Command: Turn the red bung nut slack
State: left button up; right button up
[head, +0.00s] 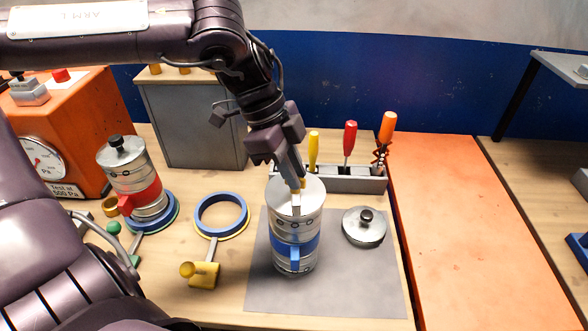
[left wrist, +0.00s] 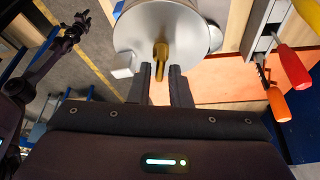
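A steel duct with a red band (head: 147,197) stands at the left in the head view, capped by a lid with a black knob (head: 115,141). A red block sticks out from its band. I cannot tell which part is the red bung nut. My left gripper (head: 299,187) is at the top of another steel duct with a blue band (head: 296,246). In the left wrist view, its fingers (left wrist: 161,72) stand apart on either side of a brass stud (left wrist: 160,52), with a pale block (left wrist: 124,68) beside them. My right gripper (left wrist: 76,22) seems to show small and dark there.
A loose lid (head: 364,227) lies on the grey mat (head: 345,295). A blue ring clamp (head: 221,214) lies left of the mat. A rack (head: 350,182) of several coloured-handled tools stands behind. An orange gauge box (head: 75,125) stands behind the red-banded duct. The orange strip (head: 455,230) is clear.

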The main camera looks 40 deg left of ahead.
aim_at(280, 187)
pick_arm(q)
jog(key=b+v, duration=0.1)
jog(key=v, duration=0.6)
jog(key=shift+r, duration=0.2)
jog(key=shift+a, duration=0.1)
